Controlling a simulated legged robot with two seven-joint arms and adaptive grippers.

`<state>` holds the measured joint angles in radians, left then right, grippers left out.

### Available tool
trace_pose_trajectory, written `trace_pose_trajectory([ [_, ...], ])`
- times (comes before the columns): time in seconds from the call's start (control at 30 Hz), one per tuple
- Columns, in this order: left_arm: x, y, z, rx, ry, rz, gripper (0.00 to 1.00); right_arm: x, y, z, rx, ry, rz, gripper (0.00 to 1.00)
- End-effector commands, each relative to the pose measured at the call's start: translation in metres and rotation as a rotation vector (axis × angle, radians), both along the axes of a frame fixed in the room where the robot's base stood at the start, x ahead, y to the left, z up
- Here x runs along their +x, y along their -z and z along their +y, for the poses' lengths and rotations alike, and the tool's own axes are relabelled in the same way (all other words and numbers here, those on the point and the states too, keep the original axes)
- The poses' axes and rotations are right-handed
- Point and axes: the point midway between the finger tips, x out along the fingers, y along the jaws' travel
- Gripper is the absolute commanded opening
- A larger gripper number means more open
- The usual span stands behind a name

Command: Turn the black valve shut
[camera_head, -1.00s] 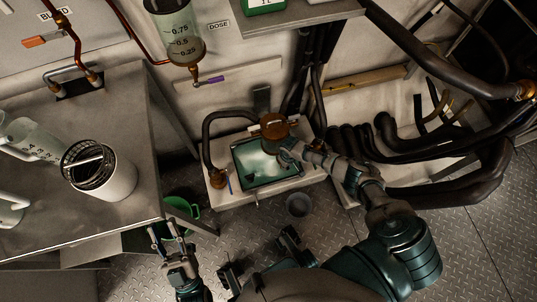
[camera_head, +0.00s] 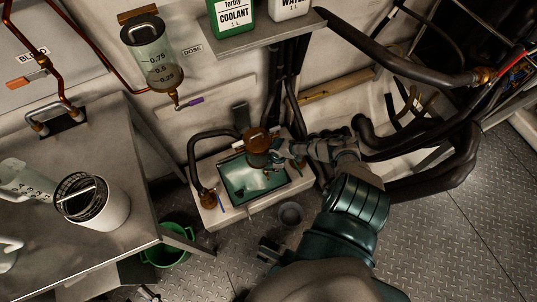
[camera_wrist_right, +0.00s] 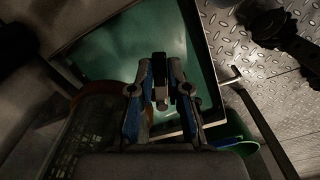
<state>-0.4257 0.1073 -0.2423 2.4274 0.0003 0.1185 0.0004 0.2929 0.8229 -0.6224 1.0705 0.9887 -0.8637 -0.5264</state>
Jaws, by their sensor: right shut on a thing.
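My right gripper (camera_head: 277,150) reaches in from the lower right to the brown cylinder (camera_head: 257,145) at the back of the teal-topped tank (camera_head: 235,192). In the right wrist view, its blue-sided fingers (camera_wrist_right: 160,95) are closed around a small dark piece with a pale end (camera_wrist_right: 161,101). I take this to be the black valve's handle; the rest of the valve is hidden by the gripper, and its angle cannot be told. Only the tip of my left gripper (camera_head: 148,293) shows, low at the bottom edge, away from the tank.
A metal table (camera_head: 130,150) with a white basket cup (camera_head: 92,203) stands at left. A green bucket (camera_head: 168,255) and a small grey cup (camera_head: 291,213) are on the floor. Thick black hoses (camera_head: 430,165) crowd the right. A shelf (camera_head: 265,37) with bottles hangs above.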

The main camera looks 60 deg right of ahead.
Motion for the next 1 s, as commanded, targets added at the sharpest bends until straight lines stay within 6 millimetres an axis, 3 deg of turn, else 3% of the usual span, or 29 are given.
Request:
trace_pose_trajectory([
  [0.23,-0.0025,-0.0052,-0.0004,-0.015,0.0,-0.047,0.35,-0.0095,0.002,-0.01,-0.005,-0.052,0.009,0.0],
  [0.7,-0.0023,-0.0062,-0.0002,-0.018,-0.001,-0.056,0.35,-0.0105,0.0017,-0.0114,-0.005,-0.063,0.009,0.0],
  [0.73,-0.0023,-0.0062,-0.0002,-0.018,-0.001,-0.056,0.35,-0.0106,0.0017,-0.0113,-0.004,-0.063,0.009,0.19],
  [0.83,-0.0023,-0.0062,-0.0002,-0.018,0.0,-0.055,0.35,-0.0101,0.0016,-0.011,-0.005,-0.063,0.008,0.41],
  [1.0,-0.0023,-0.0063,-0.0002,-0.018,0.0,-0.055,0.35,-0.0085,0.0008,-0.0096,-0.003,-0.063,0.004,0.41],
])
